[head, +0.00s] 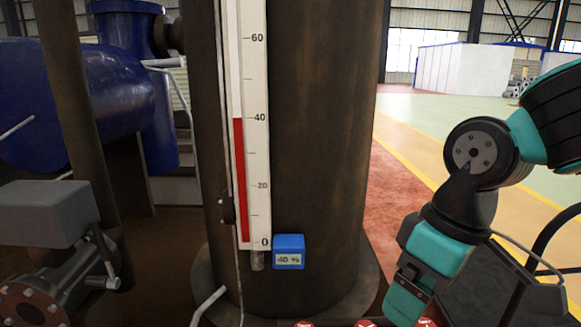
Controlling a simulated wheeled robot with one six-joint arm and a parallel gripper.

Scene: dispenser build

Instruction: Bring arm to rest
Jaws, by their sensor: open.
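My arm is folded at the right of the head view, with its lower end hanging down near the bottom edge. My gripper (407,296) is at this lower end, open. Its fingertips are hard to make out, and I see nothing held in it. It is to the right of the large dark column and appears apart from it.
The dark column (325,130) carries a gauge (257,100) with red up to about 40. A blue display (289,252) reads 40 %. A blue tank (75,100) and a flanged valve (60,275) stand left. Open floor (400,130) lies right.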

